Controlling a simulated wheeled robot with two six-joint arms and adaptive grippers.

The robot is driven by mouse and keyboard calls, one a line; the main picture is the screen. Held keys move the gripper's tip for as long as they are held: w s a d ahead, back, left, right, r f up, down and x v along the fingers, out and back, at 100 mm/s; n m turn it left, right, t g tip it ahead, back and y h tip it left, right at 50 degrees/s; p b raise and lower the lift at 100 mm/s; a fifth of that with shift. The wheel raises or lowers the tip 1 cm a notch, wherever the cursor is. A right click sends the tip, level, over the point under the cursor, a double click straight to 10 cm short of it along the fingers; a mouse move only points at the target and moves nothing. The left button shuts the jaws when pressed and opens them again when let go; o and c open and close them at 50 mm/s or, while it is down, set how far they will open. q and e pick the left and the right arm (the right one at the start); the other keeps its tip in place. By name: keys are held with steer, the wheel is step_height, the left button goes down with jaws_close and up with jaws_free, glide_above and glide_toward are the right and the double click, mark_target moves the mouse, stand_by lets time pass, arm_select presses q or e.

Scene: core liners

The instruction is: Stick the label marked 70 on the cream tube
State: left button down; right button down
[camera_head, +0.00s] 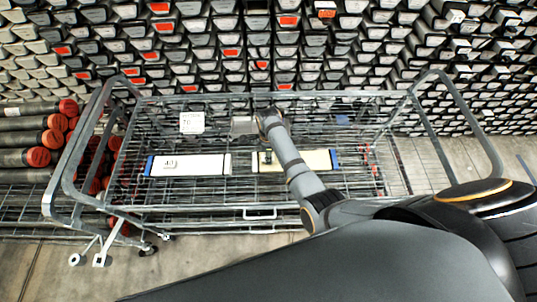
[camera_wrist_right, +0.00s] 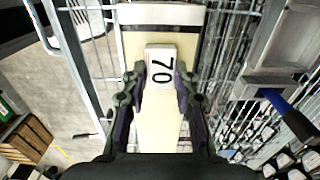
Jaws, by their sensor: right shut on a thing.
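The cream tube (camera_head: 315,160) lies lengthwise on the wire cart, with a blue end at its right. In the right wrist view the cream tube (camera_wrist_right: 158,60) runs up the picture, with a dark band near its far end. The small white label marked 70 (camera_wrist_right: 161,72) is between the fingertips of my right gripper (camera_wrist_right: 161,82), which is shut on it. The label is over the tube's face; I cannot tell whether they touch. In the head view my right gripper (camera_head: 266,157) is at the tube's left part, and the label is hidden. My left gripper is out of view.
A white tube (camera_head: 205,165) with its own small label lies left of the cream tube. A white card reading 70 (camera_head: 191,122) and a grey plate (camera_head: 243,126) are behind them. The cart's metal frame (camera_head: 68,170) rises at both ends. Orange-capped tubes (camera_head: 38,157) are stacked at left.

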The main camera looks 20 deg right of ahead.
steer(key=shift+f+b, duration=0.45)
steer(key=shift+f, duration=0.35)
steer(key=c, duration=1)
jaws_free()
steer(key=shift+o, duration=0.7)
steer(key=o, duration=0.4)
